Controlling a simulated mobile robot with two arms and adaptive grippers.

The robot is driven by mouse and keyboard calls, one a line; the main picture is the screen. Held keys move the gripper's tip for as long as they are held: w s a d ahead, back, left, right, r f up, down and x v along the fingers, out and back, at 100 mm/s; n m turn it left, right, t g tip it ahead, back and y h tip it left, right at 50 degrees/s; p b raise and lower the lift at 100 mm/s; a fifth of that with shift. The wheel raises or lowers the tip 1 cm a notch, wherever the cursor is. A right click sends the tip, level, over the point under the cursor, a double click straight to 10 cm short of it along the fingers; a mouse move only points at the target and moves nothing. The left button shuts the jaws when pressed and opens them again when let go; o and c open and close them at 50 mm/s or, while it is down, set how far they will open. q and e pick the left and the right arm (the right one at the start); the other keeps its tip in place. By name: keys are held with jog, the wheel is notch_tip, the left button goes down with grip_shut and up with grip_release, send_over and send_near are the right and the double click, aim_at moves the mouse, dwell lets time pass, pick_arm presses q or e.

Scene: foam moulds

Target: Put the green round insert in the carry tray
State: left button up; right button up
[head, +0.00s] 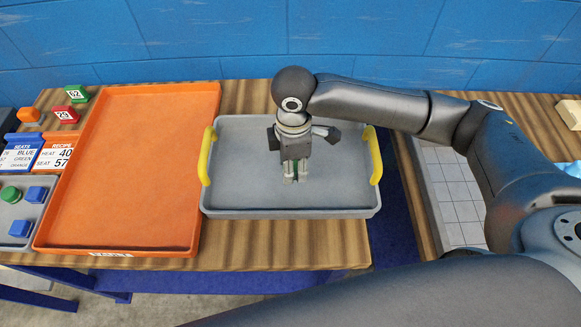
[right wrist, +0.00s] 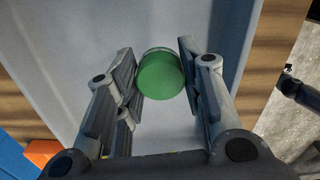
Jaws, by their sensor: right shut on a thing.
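The green round insert (right wrist: 160,75) sits between the two fingers of my right gripper (right wrist: 160,78) in the right wrist view. The gripper is shut on it. In the head view my right gripper (head: 291,176) points down over the middle of the grey carry tray (head: 240,190), which has a yellow handle at each end. The gripper hides most of the insert there. I cannot tell whether the insert touches the tray floor. The rest of the tray looks empty. My left gripper is not in view.
A large empty orange tray (head: 135,165) lies left of the carry tray. Farther left are a grey mould (head: 15,230) with green and blue pieces, two cards, and small numbered blocks. A white gridded surface (head: 455,190) lies to the right, past a gap between tables.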

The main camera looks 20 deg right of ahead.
jog(key=shift+w+f, duration=0.4)
jog(key=shift+f, duration=0.1)
jog(key=shift+w+f, duration=0.4)
jog(key=shift+f, duration=0.05)
notch_tip(320, 180, down, 3)
jog(key=shift+w+p, duration=0.15)
jog(key=shift+p, duration=0.4)
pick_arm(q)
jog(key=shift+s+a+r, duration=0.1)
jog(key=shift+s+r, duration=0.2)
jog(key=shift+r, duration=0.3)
pick_arm(e)
jog(key=shift+f, duration=0.25)
jog(key=shift+f, duration=0.15)
jog(key=o, duration=1)
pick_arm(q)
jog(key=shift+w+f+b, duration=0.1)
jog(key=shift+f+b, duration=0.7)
pick_arm(e)
notch_tip(320, 180, up, 12)
jog(key=shift+r, duration=0.15)
